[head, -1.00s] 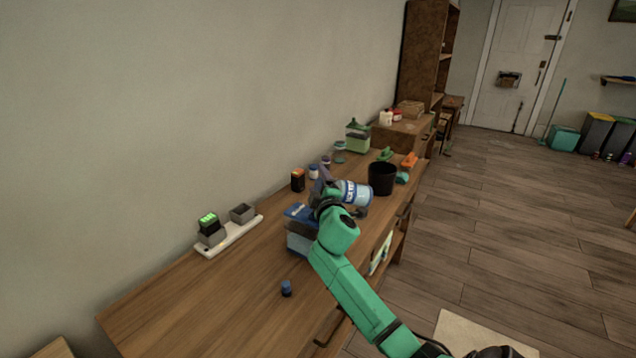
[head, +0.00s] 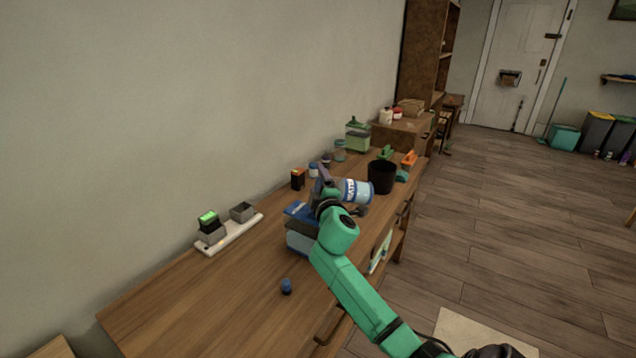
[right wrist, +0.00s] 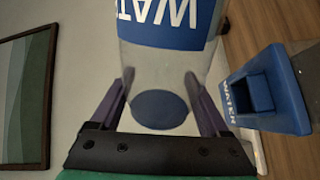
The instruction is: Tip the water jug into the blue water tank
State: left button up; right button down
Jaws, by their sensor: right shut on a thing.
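The water jug (head: 357,190) is a clear cylinder with a blue and white "WATER" label. It lies nearly on its side above the bench in the head view. My right gripper (head: 325,185) is shut on it. In the right wrist view, the purple fingers of my right gripper (right wrist: 160,92) stand on both sides of the jug (right wrist: 160,62), near its end with a blue disc. The blue water tank (head: 297,240) stands on the bench, just below and left of my gripper, partly hidden by my arm. Its blue top with a square opening shows in the right wrist view (right wrist: 290,85), apart from the jug. My left gripper is out of view.
A black bin (head: 382,177) stands on the bench just beyond the jug. A white strip (head: 235,235) with charger blocks lies near the wall. A small blue object (head: 286,286) is on the near bench (head: 210,300). The bench's left front part is mostly clear.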

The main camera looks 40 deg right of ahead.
aim_at(318, 177)
jog(key=shift+f+n+b, duration=0.4)
jog(key=shift+f+n, duration=0.75)
jog(key=shift+n, duration=0.35)
dwell(2.2)
notch_tip(318, 177, up, 6)
jog(key=m+p, duration=0.1)
jog(key=p, duration=0.1)
jog(key=m+p, duration=0.3)
jog(key=p, duration=0.2)
jog(key=shift+w+f, duration=0.1)
jog(key=shift+f, duration=0.15)
jog(key=shift+a+r+m+p, duration=0.1)
jog(key=shift+r+m+p, duration=0.3)
jog(key=shift+m, duration=0.6)
notch_tip(318, 177, up, 10)
jog(key=m+p, duration=0.9)
jog(key=m, duration=0.3)
jog(key=shift+a, duration=0.3)
jog(key=shift+w+f, duration=0.1)
